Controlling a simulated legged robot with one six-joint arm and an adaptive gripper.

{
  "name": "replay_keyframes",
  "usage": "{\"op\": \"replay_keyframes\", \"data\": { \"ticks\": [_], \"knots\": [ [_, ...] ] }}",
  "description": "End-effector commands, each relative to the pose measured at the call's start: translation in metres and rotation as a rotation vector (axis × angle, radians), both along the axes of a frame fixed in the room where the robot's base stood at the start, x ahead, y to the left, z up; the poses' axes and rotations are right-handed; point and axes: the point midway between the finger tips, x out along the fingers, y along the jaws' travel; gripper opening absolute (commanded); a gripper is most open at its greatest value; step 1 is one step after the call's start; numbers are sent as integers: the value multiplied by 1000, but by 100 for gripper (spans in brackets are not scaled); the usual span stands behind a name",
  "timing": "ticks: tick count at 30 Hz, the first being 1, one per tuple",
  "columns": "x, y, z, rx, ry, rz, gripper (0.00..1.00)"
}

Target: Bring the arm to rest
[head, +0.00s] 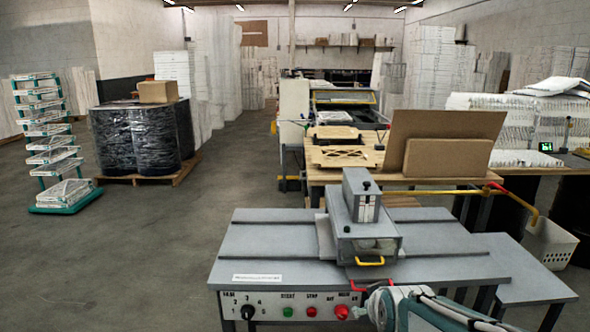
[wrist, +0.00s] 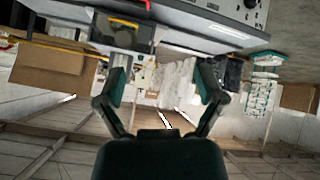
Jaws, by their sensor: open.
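My arm shows at the bottom right of the head view, in front of the grey machine table (head: 262,262). In the wrist view my gripper (wrist: 162,88) has its two fingers spread wide apart, with nothing between them. The wrist view is upside down relative to the room, with the ceiling in its lower part. The fingertips are not clearly visible in the head view. The grey machine head (head: 362,225) with a yellow handle stands on the table, and the table's front panel carries a green and a red button.
A wooden bench (head: 335,178) with brown cardboard sheets (head: 440,140) stands behind the machine. A white basket (head: 549,244) is at the right. A teal rack (head: 48,150) and black-wrapped drums (head: 143,140) on a pallet stand at the left.

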Motion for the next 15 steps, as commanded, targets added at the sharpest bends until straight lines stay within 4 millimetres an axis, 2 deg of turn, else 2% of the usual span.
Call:
{"op": "replay_keyframes", "data": {
  "ticks": [1,6,12,15],
  "knots": [
    [-18,0,9,20,19,-18,88],
    [-80,0,23,89,122,-92,88],
    [-155,0,29,158,240,-185,88],
    [-184,0,29,181,288,-223,88]
  ]
}}
